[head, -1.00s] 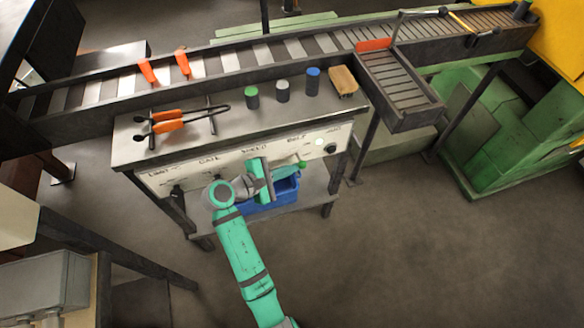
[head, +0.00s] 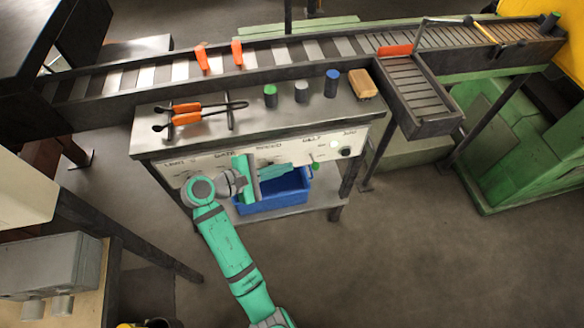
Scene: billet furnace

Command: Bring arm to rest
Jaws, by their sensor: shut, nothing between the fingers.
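My teal arm reaches up from the bottom of the head view and bends at a round grey joint. My gripper (head: 288,168) is at its end, in front of the bench's labelled front panel (head: 225,164). It points right, with its jaws shut and empty. The fingertips are small and partly merge with the panel and bin behind them. A green-tipped lever (head: 315,165) on the panel is just right of the gripper, with a small gap between them.
A blue bin (head: 272,195) sits on the shelf under the bench. A roller conveyor (head: 265,58) runs behind. Open floor (head: 400,260) lies right.

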